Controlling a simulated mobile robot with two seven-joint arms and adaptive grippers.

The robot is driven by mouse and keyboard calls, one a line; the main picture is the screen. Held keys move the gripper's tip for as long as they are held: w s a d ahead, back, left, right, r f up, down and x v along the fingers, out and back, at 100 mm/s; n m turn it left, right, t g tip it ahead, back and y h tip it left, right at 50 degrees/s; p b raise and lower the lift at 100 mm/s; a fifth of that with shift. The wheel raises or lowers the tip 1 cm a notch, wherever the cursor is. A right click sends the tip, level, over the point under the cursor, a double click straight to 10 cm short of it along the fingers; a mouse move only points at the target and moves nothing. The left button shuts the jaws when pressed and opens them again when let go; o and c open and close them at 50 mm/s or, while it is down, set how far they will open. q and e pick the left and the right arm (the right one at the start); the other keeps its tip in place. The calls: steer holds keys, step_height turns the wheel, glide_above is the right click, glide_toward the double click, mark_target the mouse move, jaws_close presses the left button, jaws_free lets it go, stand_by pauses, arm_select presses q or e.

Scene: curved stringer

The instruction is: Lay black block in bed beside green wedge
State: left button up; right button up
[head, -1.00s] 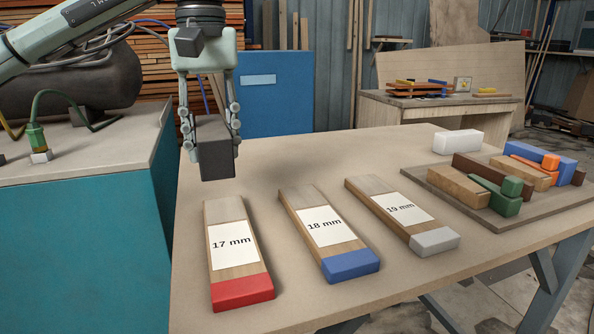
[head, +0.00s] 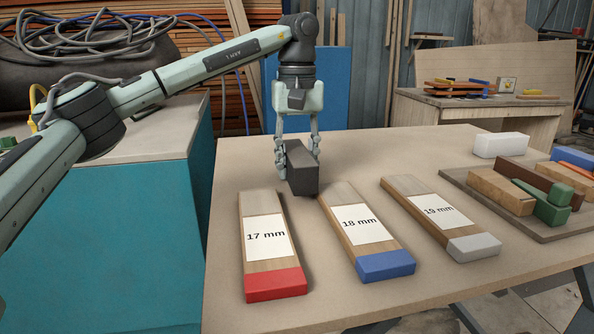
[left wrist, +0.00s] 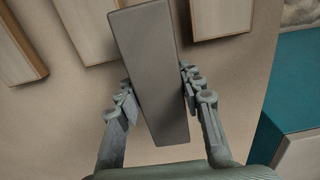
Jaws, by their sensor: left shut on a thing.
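The black block (head: 300,168) is a long dark grey bar. My left gripper (head: 297,150) is shut on it, and the fingers press its two long sides in the left wrist view (left wrist: 160,95). The block is near the far ends of the 17 mm and 18 mm boards; its exact height over the table is hard to tell. Green pieces (head: 553,206) lie on the dark flat tray (head: 470,190) at the right; one looks sloped, perhaps the green wedge. No bed is clearly recognisable. My right gripper is not in view.
On the table (head: 330,300) lie the red-ended 17 mm board (head: 267,262), blue-ended 18 mm board (head: 365,235) and grey-ended 19 mm board (head: 440,220). A white block (head: 501,145) stands behind the tray, which also carries wooden, brown, orange and blue blocks.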

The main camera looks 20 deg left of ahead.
arm_select(q)
steer(key=shift+f, duration=0.95)
steer(key=shift+f, duration=0.2)
steer(key=o, duration=1.3)
